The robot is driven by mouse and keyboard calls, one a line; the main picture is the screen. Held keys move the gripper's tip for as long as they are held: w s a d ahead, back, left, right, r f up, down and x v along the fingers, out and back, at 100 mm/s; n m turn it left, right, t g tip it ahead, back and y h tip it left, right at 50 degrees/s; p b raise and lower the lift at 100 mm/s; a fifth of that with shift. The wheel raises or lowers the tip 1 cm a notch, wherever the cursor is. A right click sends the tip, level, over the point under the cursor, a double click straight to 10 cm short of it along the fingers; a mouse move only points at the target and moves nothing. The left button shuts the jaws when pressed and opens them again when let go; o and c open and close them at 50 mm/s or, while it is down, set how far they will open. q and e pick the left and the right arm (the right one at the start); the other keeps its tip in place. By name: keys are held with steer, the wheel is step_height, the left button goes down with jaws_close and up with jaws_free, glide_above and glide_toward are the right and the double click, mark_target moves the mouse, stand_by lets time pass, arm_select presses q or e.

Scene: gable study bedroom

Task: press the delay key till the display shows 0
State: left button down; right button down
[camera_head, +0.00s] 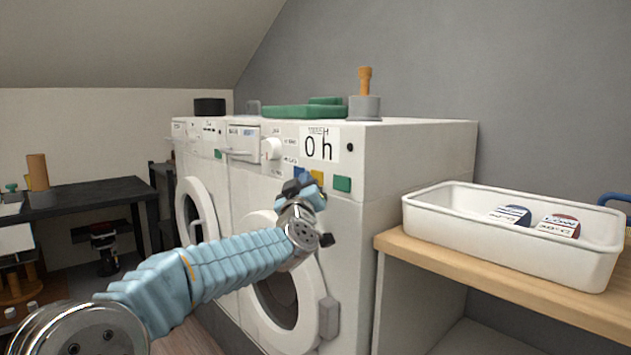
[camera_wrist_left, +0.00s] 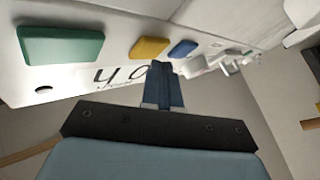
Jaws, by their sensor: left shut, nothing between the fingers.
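The near white washing machine (camera_head: 345,235) has a display (camera_head: 319,146) that reads "0 h". Below it are a blue key (camera_head: 299,172), a yellow key (camera_head: 316,176) and a green key (camera_head: 342,184). I cannot read which key is the delay key. My left gripper (camera_head: 300,186) is shut and empty just in front of the blue and yellow keys. In the left wrist view its fingertips (camera_wrist_left: 161,66) are close to the yellow key (camera_wrist_left: 149,48) and the blue key (camera_wrist_left: 182,48). The green key (camera_wrist_left: 60,45) is farther left there. I cannot tell whether the tips touch a key. My right gripper is out of view.
A white tray (camera_head: 500,245) with two round labelled pieces stands on a wooden counter (camera_head: 480,287) at the right. A second washer (camera_head: 187,160) stands to the left. A green item (camera_head: 300,112) and a wooden-handled stamp (camera_head: 365,100) are on top of the machines.

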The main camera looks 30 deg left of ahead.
arm_select(q)
steer(key=shift+s+a, duration=0.1)
steer(key=shift+s, duration=0.15)
steer(key=s, duration=0.1)
steer(key=s+a+b, duration=0.1)
steer(key=s, duration=0.1)
steer(key=s+a+b, duration=0.1)
steer(key=shift+s, duration=0.35)
stand_by(0.8)
